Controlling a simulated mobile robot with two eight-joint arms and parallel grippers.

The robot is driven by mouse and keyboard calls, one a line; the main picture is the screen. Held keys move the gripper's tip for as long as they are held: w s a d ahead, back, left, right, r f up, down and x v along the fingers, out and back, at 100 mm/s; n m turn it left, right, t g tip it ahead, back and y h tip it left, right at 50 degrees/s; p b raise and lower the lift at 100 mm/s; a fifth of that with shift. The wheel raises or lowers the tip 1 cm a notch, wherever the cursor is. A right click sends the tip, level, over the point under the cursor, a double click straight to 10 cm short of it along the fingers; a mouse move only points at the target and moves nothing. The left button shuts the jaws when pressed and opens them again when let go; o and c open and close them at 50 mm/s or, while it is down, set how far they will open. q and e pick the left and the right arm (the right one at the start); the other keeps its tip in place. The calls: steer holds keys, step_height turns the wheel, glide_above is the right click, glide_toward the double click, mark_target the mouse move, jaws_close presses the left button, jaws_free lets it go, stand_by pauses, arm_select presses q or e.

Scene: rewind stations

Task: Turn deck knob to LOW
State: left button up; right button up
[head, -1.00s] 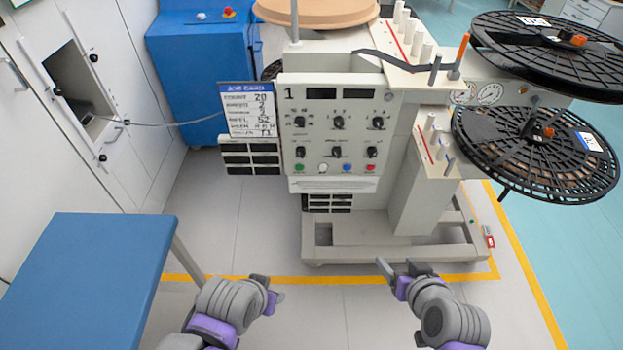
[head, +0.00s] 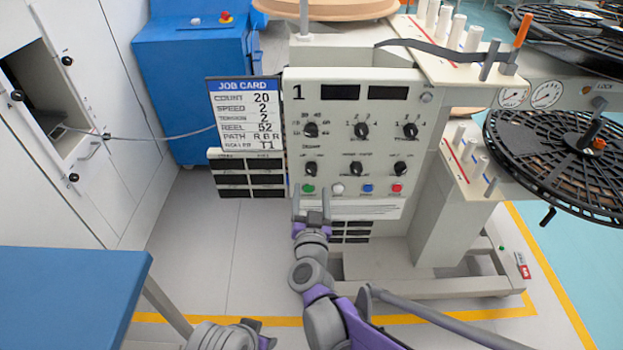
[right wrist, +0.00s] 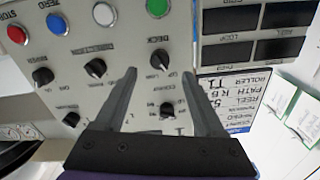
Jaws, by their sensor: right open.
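The deck knob (head: 311,169) is a small black knob at the lower left of the panel marked 1, above a green button. In the right wrist view, which shows the panel upside down, the knob (right wrist: 160,60) sits beneath the word DECK and appears between my fingertips. I cannot clearly read where its pointer aims. My right gripper (head: 311,205) is open and empty, just below the knob in the head view; its fingers (right wrist: 158,78) look apart from the knob. My left gripper (head: 262,334) is at the bottom edge, partly cut off.
Other black knobs (head: 356,169) and coloured buttons (head: 368,188) are close by on the panel. A job card (head: 244,113) hangs at its left. A blue table (head: 70,295) is at the lower left. Black reels (head: 540,150) stand out at the right.

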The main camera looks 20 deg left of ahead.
mark_target(311, 175)
steer(key=x, duration=0.6)
steer(key=shift+w+f+b, duration=0.1)
steer(key=shift+w+b, duration=0.2)
steer(key=shift+b, duration=0.1)
jaws_close()
